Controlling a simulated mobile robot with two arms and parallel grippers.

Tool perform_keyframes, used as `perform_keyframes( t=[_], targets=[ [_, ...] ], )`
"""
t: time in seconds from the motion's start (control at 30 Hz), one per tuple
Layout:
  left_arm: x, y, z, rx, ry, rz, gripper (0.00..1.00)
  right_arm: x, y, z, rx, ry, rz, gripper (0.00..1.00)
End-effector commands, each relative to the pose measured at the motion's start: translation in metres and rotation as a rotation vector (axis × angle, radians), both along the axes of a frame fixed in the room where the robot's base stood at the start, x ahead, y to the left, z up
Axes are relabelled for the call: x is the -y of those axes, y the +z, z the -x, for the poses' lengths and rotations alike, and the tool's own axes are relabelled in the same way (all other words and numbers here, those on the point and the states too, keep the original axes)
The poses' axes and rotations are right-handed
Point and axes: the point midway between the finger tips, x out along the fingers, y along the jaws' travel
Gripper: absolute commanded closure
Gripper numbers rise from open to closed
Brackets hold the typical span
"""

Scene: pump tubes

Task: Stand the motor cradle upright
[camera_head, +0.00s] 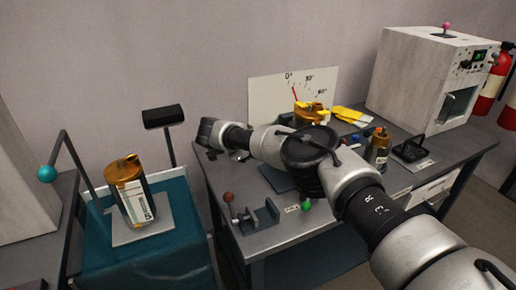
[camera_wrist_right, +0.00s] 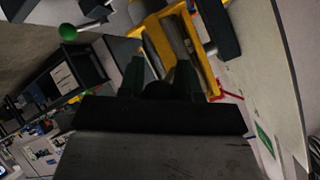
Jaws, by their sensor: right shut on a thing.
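A yellow frame around a grey cylinder, which looks like the motor cradle (camera_wrist_right: 205,62), is just beyond my right fingers in the wrist view. In the head view, yellow and gold parts (camera_head: 311,114) that seem to be the same thing show in front of the dial board, partly behind my right arm. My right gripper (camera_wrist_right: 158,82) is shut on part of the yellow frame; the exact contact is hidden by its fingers. The head view does not show the fingertips clearly. I cannot tell whether the cradle is upright or tilted. My left gripper is not in view.
A white dial board (camera_head: 265,99) stands at the table's back. Yellow gloves (camera_head: 350,116), a gold-topped canister (camera_head: 377,150) and a large white machine (camera_head: 425,80) are to the right. A grey bracket (camera_head: 258,216) is at the front. Another canister (camera_head: 131,190) stands on the teal-covered stand.

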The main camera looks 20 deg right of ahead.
Motion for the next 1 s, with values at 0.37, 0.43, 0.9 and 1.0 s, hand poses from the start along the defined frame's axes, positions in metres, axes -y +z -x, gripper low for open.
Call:
perform_keyframes(
  t=[0.37,0.43,0.9,1.0],
  targets=[
    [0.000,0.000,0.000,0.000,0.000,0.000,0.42,0.001,0.000,0.001,0.000,-0.006,0.000,0.42],
    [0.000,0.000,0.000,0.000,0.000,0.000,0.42,0.001,0.000,0.000,0.000,-0.004,0.000,0.42],
    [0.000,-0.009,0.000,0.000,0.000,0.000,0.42,-0.050,0.032,0.005,0.003,-0.001,-0.001,0.42],
    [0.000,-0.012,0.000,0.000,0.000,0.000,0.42,-0.065,0.042,0.007,0.002,-0.002,-0.001,0.42]
  ],
)
